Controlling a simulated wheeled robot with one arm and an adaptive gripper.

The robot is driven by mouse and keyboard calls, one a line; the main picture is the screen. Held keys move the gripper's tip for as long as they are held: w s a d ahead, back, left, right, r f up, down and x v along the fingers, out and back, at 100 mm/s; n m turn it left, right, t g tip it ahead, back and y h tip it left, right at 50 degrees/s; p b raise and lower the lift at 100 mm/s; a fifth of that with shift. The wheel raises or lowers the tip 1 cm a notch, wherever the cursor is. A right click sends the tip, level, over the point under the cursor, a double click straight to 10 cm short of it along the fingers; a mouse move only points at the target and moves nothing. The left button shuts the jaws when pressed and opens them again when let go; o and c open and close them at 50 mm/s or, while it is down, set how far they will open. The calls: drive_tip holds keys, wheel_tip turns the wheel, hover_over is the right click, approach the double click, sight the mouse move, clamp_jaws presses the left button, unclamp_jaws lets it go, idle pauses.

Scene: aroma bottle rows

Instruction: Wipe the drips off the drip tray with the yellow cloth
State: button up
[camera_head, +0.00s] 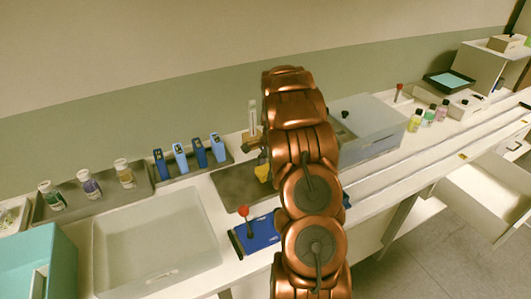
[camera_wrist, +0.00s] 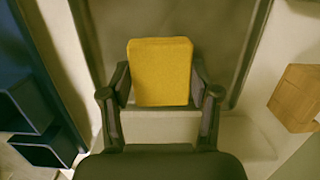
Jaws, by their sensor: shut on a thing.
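The yellow cloth (camera_wrist: 160,72) is a thick folded block between the two fingers of my gripper (camera_wrist: 161,92) in the wrist view. The fingers are shut on its sides. The drip tray (camera_wrist: 228,45) is a flat grey-brown panel with a darker rim, behind the cloth in that view. In the head view the drip tray (camera_head: 230,188) lies on the counter, its right part hidden by my arm. A small part of the yellow cloth (camera_head: 262,173) shows over it beside my arm. I cannot tell whether the cloth touches the tray. I can make out no drips.
A clear bin (camera_head: 155,240) is at the left. A blue plate with a red-knobbed lever (camera_head: 246,224) sits in front. A wooden block (camera_wrist: 296,98) is right of my gripper in the wrist view.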

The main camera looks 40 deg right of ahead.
drive_tip(key=shift+d+r, duration=0.15)
drive_tip(key=shift+r, duration=0.7)
drive_tip(key=shift+s+r+p, duration=0.1)
drive_tip(key=shift+r+p, duration=0.25)
drive_tip(key=shift+r, duration=1.8)
